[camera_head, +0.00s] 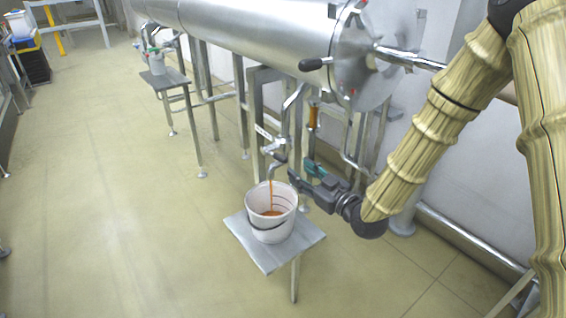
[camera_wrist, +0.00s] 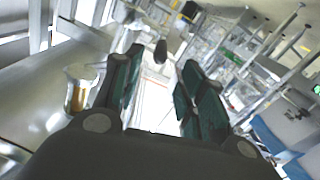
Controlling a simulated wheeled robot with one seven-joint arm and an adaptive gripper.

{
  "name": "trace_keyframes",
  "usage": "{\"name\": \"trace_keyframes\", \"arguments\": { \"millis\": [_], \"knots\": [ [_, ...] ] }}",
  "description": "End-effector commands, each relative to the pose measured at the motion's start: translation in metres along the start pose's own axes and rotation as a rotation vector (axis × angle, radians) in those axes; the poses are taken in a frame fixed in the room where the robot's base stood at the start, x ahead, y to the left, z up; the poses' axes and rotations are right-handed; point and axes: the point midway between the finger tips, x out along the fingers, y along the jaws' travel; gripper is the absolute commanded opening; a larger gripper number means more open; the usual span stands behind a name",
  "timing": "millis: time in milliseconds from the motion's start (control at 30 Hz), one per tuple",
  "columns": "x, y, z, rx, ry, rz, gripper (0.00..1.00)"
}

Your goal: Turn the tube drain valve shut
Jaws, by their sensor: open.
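The drain valve (camera_head: 272,147) is a metal fitting with a small lever on the pipework under the steel tank. Its spout bends down, and a thin orange-brown stream falls from it into a white bucket (camera_head: 262,228). My gripper (camera_head: 301,171) is just right of the valve and above the bucket, its fingers toward the valve. In the wrist view the two dark green fingers (camera_wrist: 158,82) are spread, with nothing held between them. A dark knob (camera_wrist: 160,51) shows beyond the gap, apart from the fingertips. I cannot tell surely whether it is the valve's lever end.
The bucket stands on a small metal table (camera_head: 249,254). An amber sight tube (camera_head: 313,117) hangs beside the valve, close above my gripper. The steel tank (camera_head: 260,32) and its legs fill the space behind. The floor (camera_head: 110,210) at left is clear.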

Motion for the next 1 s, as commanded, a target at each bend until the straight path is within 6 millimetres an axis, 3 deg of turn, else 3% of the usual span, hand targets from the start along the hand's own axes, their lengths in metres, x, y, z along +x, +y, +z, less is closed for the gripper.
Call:
{"name": "trace_keyframes", "arguments": {
  "millis": [300,500,700,1000],
  "knots": [
    [0.052,0.0,0.001,-0.001,0.0,-0.001,0.41],
    [0.076,-0.001,0.002,0.001,-0.002,-0.001,0.41],
    [0.087,-0.001,0.001,0.002,-0.001,0.0,0.41],
    [0.088,0.0,0.001,0.002,-0.002,0.0,0.39]
  ]
}}
